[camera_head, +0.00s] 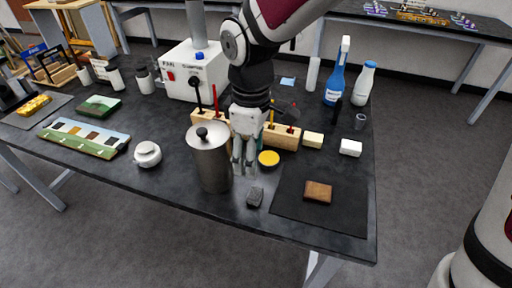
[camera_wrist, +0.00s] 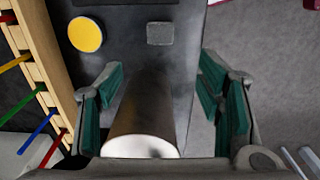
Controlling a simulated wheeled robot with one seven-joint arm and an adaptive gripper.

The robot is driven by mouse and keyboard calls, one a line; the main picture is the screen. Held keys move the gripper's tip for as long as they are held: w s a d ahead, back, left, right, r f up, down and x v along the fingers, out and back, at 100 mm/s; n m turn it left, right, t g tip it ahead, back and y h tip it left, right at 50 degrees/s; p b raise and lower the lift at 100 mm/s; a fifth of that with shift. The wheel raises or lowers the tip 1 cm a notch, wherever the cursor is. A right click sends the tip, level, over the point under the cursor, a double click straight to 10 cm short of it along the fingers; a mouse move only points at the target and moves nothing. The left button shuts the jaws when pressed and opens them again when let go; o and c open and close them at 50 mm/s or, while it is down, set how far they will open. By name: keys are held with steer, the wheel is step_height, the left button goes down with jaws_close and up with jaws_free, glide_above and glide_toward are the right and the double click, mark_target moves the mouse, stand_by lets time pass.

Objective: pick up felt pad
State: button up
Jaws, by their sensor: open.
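A small dark grey block (camera_head: 255,196), which looks like the felt pad, lies on the black table near its front edge. It also shows as a grey rounded square at the top of the wrist view (camera_wrist: 160,33), ahead of the fingers. My gripper (camera_head: 244,168) is open and points down above the table, behind the grey block and beside a metal canister. In the wrist view my green-padded fingers (camera_wrist: 162,95) stand apart, with no pad between them. The canister shows between and below them there.
The tall lidded canister (camera_head: 211,162) stands close to my gripper's left. A yellow-topped round jar (camera_head: 268,159) and a wooden tool rack (camera_head: 284,138) are behind. A brown fragment (camera_head: 318,191) lies on a black mat (camera_head: 345,213) at right. Bare table lies around the grey block.

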steer(key=b, duration=0.1)
glide_above(251, 191)
steer(key=f, duration=0.8)
steer(key=shift+s+d, duration=0.2)
steer(key=shift+w+a+f+b, duration=0.1)
steer(key=shift+f+b, duration=0.2)
steer(key=shift+f, duration=1.15)
steer(key=shift+w+a+f+b, duration=0.1)
steer(key=shift+f+b, duration=0.15)
steer(key=shift+f, duration=1.15)
steer(key=shift+c, duration=0.2)
steer(key=c, duration=0.9)
steer(key=shift+r, duration=0.15)
